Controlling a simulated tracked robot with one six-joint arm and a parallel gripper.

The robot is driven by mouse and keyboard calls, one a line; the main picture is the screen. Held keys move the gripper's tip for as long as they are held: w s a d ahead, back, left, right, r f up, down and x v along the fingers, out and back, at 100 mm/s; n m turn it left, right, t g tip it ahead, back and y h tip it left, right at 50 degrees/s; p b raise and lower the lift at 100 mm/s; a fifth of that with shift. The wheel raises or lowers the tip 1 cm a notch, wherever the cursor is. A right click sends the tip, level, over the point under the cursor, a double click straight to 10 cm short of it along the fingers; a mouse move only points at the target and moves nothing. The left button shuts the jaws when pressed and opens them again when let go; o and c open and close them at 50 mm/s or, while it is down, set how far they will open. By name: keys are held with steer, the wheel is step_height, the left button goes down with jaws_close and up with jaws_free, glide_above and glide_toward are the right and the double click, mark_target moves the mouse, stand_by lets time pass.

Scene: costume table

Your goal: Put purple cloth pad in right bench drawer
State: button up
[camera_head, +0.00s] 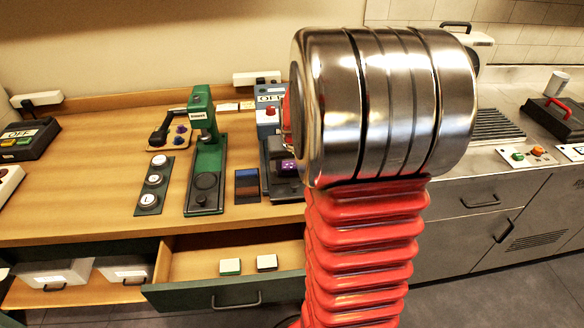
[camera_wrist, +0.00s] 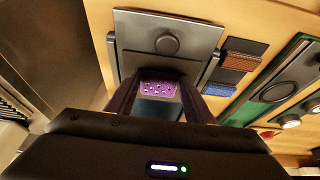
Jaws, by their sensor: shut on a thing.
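The purple cloth pad (camera_wrist: 158,87), with pale marks on it, is between the two dark fingers of my gripper (camera_wrist: 160,94) in the wrist view. My gripper is shut on it, over or at the lower part of a grey device with a round knob (camera_wrist: 167,44). Whether the pad touches that device, I cannot tell. In the head view the pad's purple (camera_head: 286,168) shows just left of my arm, which hides most of my gripper. The bench drawer (camera_head: 190,298) below is pulled open; two small white-topped blocks, one green-sided (camera_head: 230,267) and one dark-sided (camera_head: 267,262), lie inside.
White bins (camera_head: 55,274) sit in the lower left. A metal counter (camera_head: 490,165) is on the right.

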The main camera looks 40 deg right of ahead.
step_height(320, 180, up, 10)
stand_by(0.6)
stand_by(0.8)
